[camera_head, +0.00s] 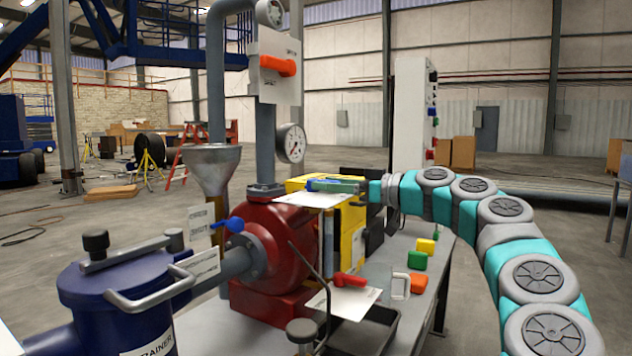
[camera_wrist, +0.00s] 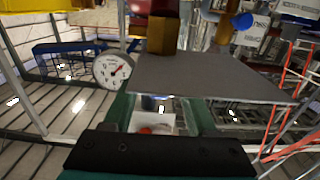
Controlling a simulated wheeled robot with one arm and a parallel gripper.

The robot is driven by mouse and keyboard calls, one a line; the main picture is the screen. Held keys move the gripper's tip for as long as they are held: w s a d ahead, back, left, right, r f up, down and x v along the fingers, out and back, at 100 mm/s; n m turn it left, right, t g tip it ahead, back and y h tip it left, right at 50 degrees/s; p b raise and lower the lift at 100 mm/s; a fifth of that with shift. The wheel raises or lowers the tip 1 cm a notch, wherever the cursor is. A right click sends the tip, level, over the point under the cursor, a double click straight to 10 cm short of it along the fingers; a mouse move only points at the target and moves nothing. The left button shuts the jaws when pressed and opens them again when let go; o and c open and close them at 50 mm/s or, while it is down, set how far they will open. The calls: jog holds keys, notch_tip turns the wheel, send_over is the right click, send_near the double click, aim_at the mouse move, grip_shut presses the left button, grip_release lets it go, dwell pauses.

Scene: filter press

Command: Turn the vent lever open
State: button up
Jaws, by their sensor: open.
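Several levers show in the head view, and I cannot read which label marks the vent: an orange lever (camera_head: 278,66) on a raised white panel, a blue lever (camera_head: 235,225) by the red pump housing, and a red lever (camera_head: 350,280) low on a white plate. My gripper (camera_head: 338,186) is at the end of the teal arm, level, above a pale plate (camera_head: 310,199) by the yellow block. In the wrist view my gripper (camera_wrist: 165,106) is open, its green fingers apart. A small red part (camera_wrist: 145,130) shows between them, partly hidden by the dark palm. I see nothing gripped.
The red housing (camera_head: 275,250), grey funnel (camera_head: 212,165) and upright pipe crowd the left of the bench. A gauge (camera_head: 292,143) stands close above the gripper. A grey plate (camera_wrist: 210,75) lies across the fingertips' view. Coloured blocks (camera_head: 418,284) lie at the right bench edge.

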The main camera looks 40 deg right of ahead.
jog(key=x, duration=0.3)
jog(key=shift+w+a, duration=0.1)
jog(key=shift+w, duration=0.15)
grip_shut()
